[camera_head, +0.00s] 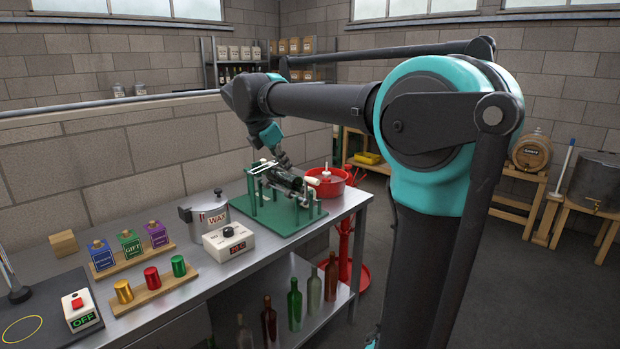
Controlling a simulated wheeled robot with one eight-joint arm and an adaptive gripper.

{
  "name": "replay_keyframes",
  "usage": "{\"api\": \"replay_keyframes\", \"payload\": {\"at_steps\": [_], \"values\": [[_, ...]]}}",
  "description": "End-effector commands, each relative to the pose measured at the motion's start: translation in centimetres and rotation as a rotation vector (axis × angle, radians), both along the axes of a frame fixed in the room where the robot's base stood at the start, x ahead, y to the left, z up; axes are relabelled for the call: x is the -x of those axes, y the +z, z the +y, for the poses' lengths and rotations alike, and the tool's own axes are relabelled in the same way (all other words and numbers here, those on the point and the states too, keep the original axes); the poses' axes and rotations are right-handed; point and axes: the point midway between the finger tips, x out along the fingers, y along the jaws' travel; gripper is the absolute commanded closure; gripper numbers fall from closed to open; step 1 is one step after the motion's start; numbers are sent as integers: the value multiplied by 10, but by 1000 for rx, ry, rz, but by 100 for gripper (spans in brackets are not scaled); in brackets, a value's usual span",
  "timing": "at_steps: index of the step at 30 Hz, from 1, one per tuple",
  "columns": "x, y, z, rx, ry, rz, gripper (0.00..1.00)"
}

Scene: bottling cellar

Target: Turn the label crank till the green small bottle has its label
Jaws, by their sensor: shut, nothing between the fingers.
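The labelling machine stands on a green base plate (272,222) near the far end of the metal bench. A dark bottle-like shape (283,178) lies across its frame; its colour and any label on it are too small to make out. A pale handle (312,181), seemingly the crank's grip, shows at the machine's right side. My gripper (284,164) is shut and empty, pointing down just above and behind the machine. Whether it touches the crank cannot be told.
A red round basin (328,186) stands close behind the machine. A silver wax pot (206,215) and a white control box (228,242) stand to its left. Several bottles stand on the shelf below. The bench's front edge (298,238) is close to the base plate.

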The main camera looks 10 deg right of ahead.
Motion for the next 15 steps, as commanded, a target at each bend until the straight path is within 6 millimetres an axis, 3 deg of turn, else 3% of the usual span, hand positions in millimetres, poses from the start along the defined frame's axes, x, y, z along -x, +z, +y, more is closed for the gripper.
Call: {"api": "replay_keyframes", "payload": {"at_steps": [3,6,15], "values": [[-6,21,11,61,93,36,100],[-9,24,11,78,119,48,100],[-23,-13,-9,78,116,48,100]]}}
